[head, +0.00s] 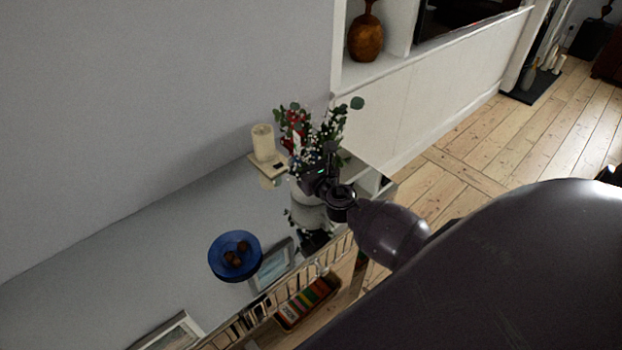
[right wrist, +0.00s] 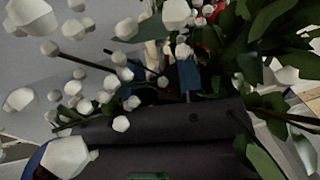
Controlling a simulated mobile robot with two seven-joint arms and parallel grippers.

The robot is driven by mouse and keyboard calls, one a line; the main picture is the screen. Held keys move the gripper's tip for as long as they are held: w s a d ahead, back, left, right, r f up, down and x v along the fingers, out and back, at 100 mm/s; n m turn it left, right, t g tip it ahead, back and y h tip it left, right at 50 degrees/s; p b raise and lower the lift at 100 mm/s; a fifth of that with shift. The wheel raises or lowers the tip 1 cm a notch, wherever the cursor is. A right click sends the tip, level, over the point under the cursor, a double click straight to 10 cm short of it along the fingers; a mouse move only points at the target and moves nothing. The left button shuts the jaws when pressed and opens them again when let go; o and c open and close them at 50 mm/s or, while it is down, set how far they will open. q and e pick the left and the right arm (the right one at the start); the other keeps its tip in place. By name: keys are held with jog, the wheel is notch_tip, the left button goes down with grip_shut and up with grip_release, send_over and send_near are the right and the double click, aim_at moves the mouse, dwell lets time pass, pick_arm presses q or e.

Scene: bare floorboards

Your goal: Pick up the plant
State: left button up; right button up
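The plant (head: 299,126) has green leaves, small white blossoms and some red, and rises from a pale vase near the right end of a glossy cabinet top. My right gripper (head: 318,178) is at the lower foliage in the head view, in front of the vase and covering part of it. In the right wrist view, white buds (right wrist: 66,155) and leaves (right wrist: 275,35) crowd around and in front of my right gripper (right wrist: 170,78). Blue parts show at the fingers, but stems and buds hide the gap between them. My left gripper is not in view.
A cream candle (head: 263,142) on a square base stands just left of the plant. A blue bowl (head: 222,262) with brown balls sits further left on the glossy top (head: 165,235). The wall (head: 150,100) is close behind. Wooden floor (head: 480,150) lies open to the right.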

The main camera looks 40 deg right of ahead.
aim_at(296, 147)
jog(key=w, duration=0.5)
jog(key=shift+d+r, duration=0.2)
jog(key=shift+d, duration=0.1)
grip_shut()
dwell(1.1)
jog(key=shift+r, duration=0.2)
